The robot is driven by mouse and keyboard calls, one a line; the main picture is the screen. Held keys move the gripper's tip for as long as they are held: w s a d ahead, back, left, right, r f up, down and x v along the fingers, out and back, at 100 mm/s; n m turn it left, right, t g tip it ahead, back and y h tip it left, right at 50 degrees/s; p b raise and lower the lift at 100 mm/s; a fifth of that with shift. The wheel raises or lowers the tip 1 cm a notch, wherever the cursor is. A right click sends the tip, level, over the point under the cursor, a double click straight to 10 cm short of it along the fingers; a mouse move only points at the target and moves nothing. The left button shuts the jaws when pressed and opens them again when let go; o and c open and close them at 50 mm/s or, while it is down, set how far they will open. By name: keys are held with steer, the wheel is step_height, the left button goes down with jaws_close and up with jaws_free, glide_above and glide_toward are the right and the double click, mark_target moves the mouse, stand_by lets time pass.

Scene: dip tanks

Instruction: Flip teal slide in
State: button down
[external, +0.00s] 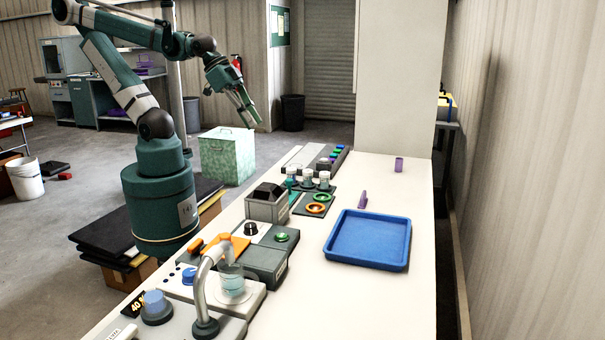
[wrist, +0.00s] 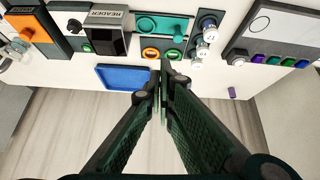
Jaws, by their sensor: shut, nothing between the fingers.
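In the external view a small teal part (external: 294,198) shows between the reader box and the beakers, mostly hidden. My gripper (external: 248,117) is raised high in the external view, away from the bench and touching nothing. In the wrist view my gripper (wrist: 165,72) has its fingers together, empty, with the tips below the slide in the picture.
An orange ring (external: 316,208) and a green ring (external: 322,197) lie by the slide. A blue tray (external: 368,240) and purple pieces (external: 399,164) are to the right.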

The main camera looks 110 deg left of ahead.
steer(key=w+a+f+n+g+h+p, duration=0.2)
steer(key=w+a+f+n+g+p, duration=0.4)
steer(key=w+a+f+n, duration=0.5)
steer(key=shift+w+a+f+n+g+h, duration=0.15)
steer(key=shift+w+a+n+g+h, duration=0.45)
steer(key=shift+w+n, duration=1.05)
stand_by(0.5)
steer(key=shift+s, duration=0.1)
steer(key=shift+f, duration=0.15)
steer(key=shift+a+b+x, duration=0.1)
steer(key=shift+b+x, duration=0.05)
steer(key=shift+x, duration=2.25)
steer(key=shift+a+b+x, duration=0.15)
steer(key=shift+x, duration=2.3)
steer(key=shift+s, duration=0.15)
steer(key=shift+d, duration=0.1)
